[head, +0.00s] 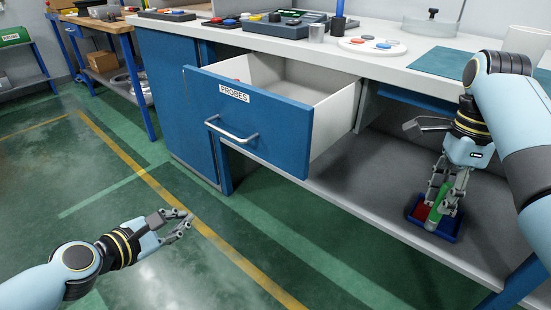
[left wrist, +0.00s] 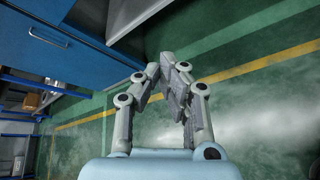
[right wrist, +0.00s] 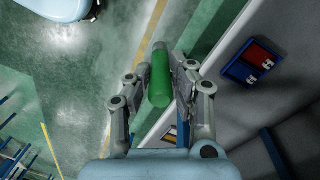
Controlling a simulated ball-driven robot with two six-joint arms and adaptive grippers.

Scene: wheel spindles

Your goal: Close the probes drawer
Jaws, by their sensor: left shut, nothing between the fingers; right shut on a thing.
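The blue-fronted drawer labelled PROBES (head: 260,112) stands pulled out from the bench, with a silver bar handle (head: 231,132) across its front. Its light inside shows, with a small red thing partly seen at the back left. My left gripper (head: 188,219) is shut and empty, above the floor, below and left of the drawer front and apart from it. It also shows in the left wrist view (left wrist: 173,70). My right gripper (head: 447,190) is shut on a green cylinder (right wrist: 160,76), right of the drawer, by the bench's open lower shelf.
A blue and red tray (head: 453,226) sits on the lower shelf (head: 385,208), behind the green cylinder in the head view. The floor before the drawer is clear.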

